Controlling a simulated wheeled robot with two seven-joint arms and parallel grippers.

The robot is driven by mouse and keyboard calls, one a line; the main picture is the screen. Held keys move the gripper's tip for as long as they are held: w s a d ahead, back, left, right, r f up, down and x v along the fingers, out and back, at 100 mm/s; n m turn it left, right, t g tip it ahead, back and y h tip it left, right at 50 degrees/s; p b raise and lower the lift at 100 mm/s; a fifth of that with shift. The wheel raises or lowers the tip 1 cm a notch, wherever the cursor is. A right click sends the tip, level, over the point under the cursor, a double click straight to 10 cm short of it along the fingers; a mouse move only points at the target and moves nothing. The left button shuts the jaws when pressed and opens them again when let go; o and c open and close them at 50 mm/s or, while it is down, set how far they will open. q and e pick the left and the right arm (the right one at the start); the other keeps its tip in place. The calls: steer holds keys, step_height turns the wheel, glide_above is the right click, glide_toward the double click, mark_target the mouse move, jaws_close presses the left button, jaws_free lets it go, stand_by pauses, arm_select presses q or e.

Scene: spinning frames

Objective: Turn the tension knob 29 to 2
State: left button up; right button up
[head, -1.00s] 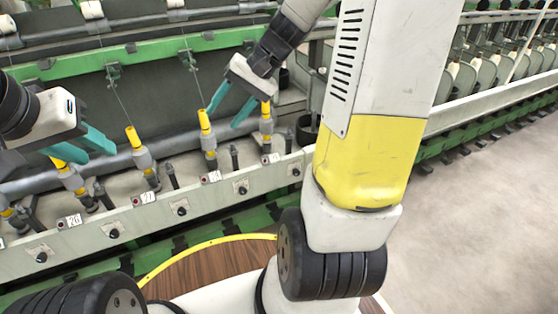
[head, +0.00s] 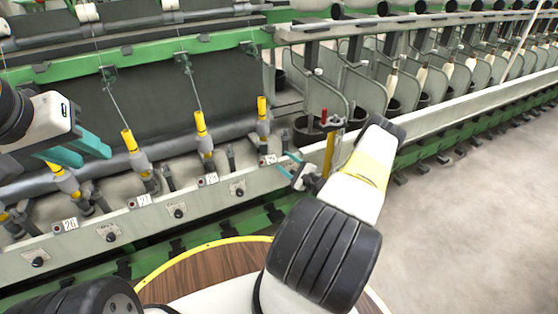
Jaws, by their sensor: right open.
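The front rail (head: 150,229) carries small dark round knobs and white number plates. A plate that seems to read 29 (head: 267,160) sits near its right end, with a dark knob (head: 239,192) below and to its left. Knob settings are too small to read. My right gripper (head: 284,163) is open at the rail just right of that plate, its teal fingers pointing left at the rail face. They and the gripper body cover this part of the rail, so any knob there is hidden. Contact cannot be told. My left gripper (head: 95,155) is open and empty above the left spindles.
Yellow-topped spindles (head: 202,127) stand in a row behind the rail. A thin red-topped post (head: 324,125) and a dark pot (head: 307,133) are close to my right gripper. More bobbins continue at right. The floor (head: 470,190) at right is clear.

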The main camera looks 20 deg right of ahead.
mark_target(293, 173)
steer(key=s+d+f+m+h, duration=0.3)
steer(key=f, duration=0.3)
steer(key=s+d+f+m+h, duration=0.2)
steer(key=s+f+h, duration=0.15)
steer(key=f, duration=0.25)
steer(key=w, duration=0.8)
steer(key=shift+w+d+t, duration=0.25)
steer(key=shift+d+t, duration=0.15)
steer(key=shift+d, duration=0.05)
steer(key=shift+f, duration=0.1)
steer(key=shift+m, duration=0.3)
jaws_close()
